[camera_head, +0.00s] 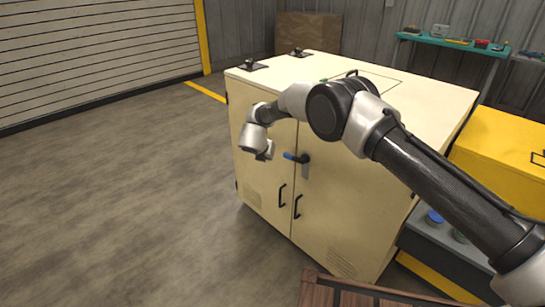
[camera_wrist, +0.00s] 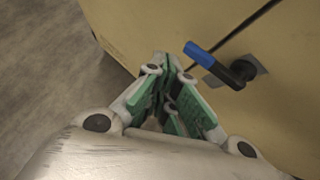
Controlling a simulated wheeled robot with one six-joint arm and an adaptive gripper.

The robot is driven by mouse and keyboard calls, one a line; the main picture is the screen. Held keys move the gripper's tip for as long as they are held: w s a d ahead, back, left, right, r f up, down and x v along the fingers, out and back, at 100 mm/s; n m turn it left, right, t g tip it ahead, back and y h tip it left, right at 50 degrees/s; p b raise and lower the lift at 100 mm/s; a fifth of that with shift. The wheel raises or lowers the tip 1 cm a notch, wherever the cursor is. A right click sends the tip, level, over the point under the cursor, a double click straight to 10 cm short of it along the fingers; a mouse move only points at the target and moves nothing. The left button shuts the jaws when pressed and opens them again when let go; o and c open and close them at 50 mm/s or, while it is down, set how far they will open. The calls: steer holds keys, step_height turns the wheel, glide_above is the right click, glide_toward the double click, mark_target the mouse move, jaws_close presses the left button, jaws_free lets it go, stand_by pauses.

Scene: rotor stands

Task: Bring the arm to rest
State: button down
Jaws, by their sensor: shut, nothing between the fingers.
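My arm (camera_head: 345,110) reaches out from the right side of the head view in front of a cream cabinet. Its end bends down, with my gripper (camera_head: 265,155) near the cabinet's left door. In the wrist view my gripper (camera_wrist: 168,65) shows green-padded fingers that meet at the far end, with nothing between them. The blue-tipped door handle (camera_wrist: 215,62) is just right of the fingers and apart from them. It also shows in the head view (camera_head: 295,157), right of my gripper.
The cream cabinet (camera_head: 265,185) has closed doors with black pulls. Black fittings (camera_head: 253,65) stand on its top. A yellow box (camera_head: 505,140) is at the right, and a teal shelf (camera_head: 450,41) with small items stands behind. The floor (camera_head: 110,180) at the left is clear.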

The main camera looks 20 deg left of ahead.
steer(key=s+a+r+n+y, duration=0.1)
steer(key=s+a+n+y, duration=0.45)
steer(key=n, duration=0.95)
steer(key=s+d+r+n+g+y, duration=0.25)
steer(key=s+r+n, duration=0.2)
steer(key=n, duration=0.25)
steer(key=s+d+r+n+g+h, duration=0.1)
steer(key=s+d+r+n+g, duration=0.15)
steer(key=d+r+n, duration=0.4)
steer(key=s+d+r+n+g, duration=0.15)
steer(key=s+d+r, duration=0.25)
steer(key=d, duration=0.6)
steer(key=s+d+r+n+g+h, duration=0.1)
steer(key=s+d+r+n+g, duration=0.15)
steer(key=d+r+n, duration=0.4)
steer(key=s+d+r+t+h, duration=0.1)
steer(key=s+d+r, duration=0.4)
steer(key=d, duration=0.9)
steer(key=s+d+r+t+h, duration=0.1)
steer(key=s+d+r, duration=0.4)
steer(key=s+d, duration=0.6)
steer(key=s+d+r+t+h, duration=0.2)
steer(key=s+d+r, duration=0.3)
steer(key=d, duration=1.2)
steer(key=s+h, duration=0.1)
steer(key=s, duration=0.2)
steer(key=shift+s+h, duration=0.2)
steer(key=shift+h, duration=0.1)
